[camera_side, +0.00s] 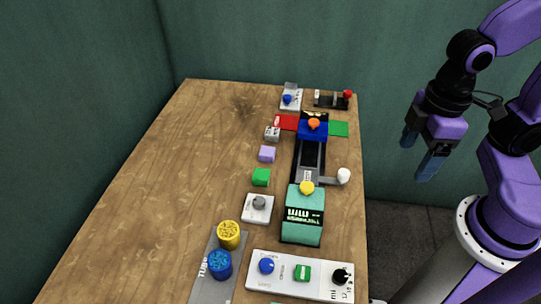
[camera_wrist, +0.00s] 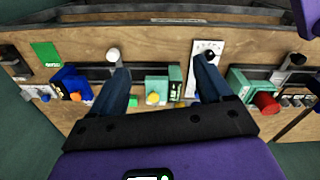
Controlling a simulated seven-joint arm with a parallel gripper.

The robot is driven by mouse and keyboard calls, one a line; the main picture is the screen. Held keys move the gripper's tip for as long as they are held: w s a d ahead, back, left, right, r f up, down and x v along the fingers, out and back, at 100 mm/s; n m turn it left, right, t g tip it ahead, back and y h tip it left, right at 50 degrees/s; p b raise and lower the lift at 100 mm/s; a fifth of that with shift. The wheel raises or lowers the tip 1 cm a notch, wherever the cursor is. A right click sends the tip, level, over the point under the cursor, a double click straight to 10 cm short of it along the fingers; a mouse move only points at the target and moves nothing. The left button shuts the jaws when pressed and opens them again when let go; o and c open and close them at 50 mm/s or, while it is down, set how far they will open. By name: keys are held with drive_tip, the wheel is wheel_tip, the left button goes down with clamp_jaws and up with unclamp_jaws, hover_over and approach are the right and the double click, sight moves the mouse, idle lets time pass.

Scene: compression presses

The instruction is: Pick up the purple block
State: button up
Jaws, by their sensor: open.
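The purple block (camera_side: 267,154) is a small light-purple cube on the wooden table, between a grey block and a green block in the side view. I cannot make it out in the wrist view. My gripper (camera_side: 418,158) hangs in the air to the right of the table, past its right edge and well apart from the purple block. Its two dark blue fingers are spread with nothing between them. In the wrist view my gripper (camera_wrist: 162,82) shows both fingers apart above the table.
A green block (camera_side: 261,177) and a grey block (camera_side: 272,134) sit close to the purple block. A press with a teal housing (camera_side: 303,214) and a white-knobbed lever (camera_side: 343,176) stands to its right. A control panel (camera_side: 300,276) lies in front. The table's left side is clear.

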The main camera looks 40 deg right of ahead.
drive_tip(key=w+a+f+m+t+h, duration=0.1)
drive_tip(key=w+a+m, duration=0.35)
drive_tip(key=w, duration=0.45)
drive_tip(key=w+a+f+m+t+h, duration=0.1)
drive_tip(key=w+a+m, duration=0.3)
drive_tip(key=w+m, duration=0.3)
drive_tip(key=m+h, duration=0.1)
drive_tip(key=m, duration=0.8)
approach(267, 151)
drive_tip(key=f, duration=0.2)
drive_tip(key=d+f, duration=0.1)
drive_tip(key=shift+w+f+t, duration=0.1)
drive_tip(key=shift+w+t, duration=0.2)
drive_tip(key=shift+t, duration=0.1)
drive_tip(key=shift+s+x, duration=0.2)
drive_tip(key=shift+x, duration=2.5)
drive_tip(key=shift+a+f, duration=0.1)
drive_tip(key=shift+a, duration=0.05)
drive_tip(key=c, duration=1.1)
